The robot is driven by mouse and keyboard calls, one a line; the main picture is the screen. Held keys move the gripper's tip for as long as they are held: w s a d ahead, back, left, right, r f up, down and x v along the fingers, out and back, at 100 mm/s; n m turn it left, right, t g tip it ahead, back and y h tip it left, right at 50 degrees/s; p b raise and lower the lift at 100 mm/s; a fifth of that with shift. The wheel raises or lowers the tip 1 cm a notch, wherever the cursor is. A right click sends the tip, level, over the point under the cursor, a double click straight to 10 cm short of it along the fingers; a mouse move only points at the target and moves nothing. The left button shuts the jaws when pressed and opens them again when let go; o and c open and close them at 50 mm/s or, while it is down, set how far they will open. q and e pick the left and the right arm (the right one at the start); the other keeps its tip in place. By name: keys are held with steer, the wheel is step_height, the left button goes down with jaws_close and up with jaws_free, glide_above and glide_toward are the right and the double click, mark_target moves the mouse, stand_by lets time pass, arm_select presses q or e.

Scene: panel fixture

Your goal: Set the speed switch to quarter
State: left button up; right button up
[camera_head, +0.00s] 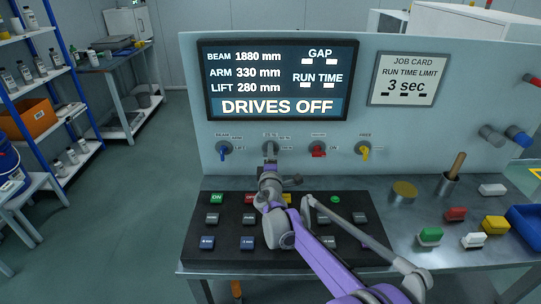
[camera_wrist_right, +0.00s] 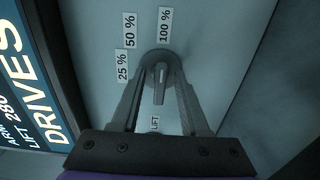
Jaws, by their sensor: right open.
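The speed switch (camera_head: 270,148) is a grey rotary knob on the upright panel, below the display. In the right wrist view the knob (camera_wrist_right: 159,88) has a grey bar handle, with labels 25 % (camera_wrist_right: 122,66), 50 % (camera_wrist_right: 130,30) and 100 % (camera_wrist_right: 165,25) around it. The bar hangs towards the bottom of that view; I cannot tell for sure which label it is set to. My right gripper (camera_head: 269,164) is in front of the knob; its fingers (camera_wrist_right: 162,80) are open, one on either side of the bar. My left gripper is not in view.
A blue-handled switch (camera_head: 223,149) is left of the knob; a red one (camera_head: 318,150) and a yellow one (camera_head: 364,150) are right. The display (camera_head: 278,106) reads DRIVES OFF. A black button board (camera_head: 372,225) lies below my right arm. Coloured blocks and a blue bin (camera_head: 526,222) stand right.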

jaws_close()
steer(key=shift+n, duration=0.4)
steer(key=shift+n+p, duration=0.55)
steer(key=shift+n, duration=0.35)
steer(key=n+p, duration=0.1)
steer(key=n, duration=0.2)
steer(key=shift+n, duration=0.3)
steer(key=n, duration=0.5)
steer(key=shift+p, duration=0.3)
steer(key=n, duration=0.6)
steer(key=shift+n, duration=0.5)
jaws_free()
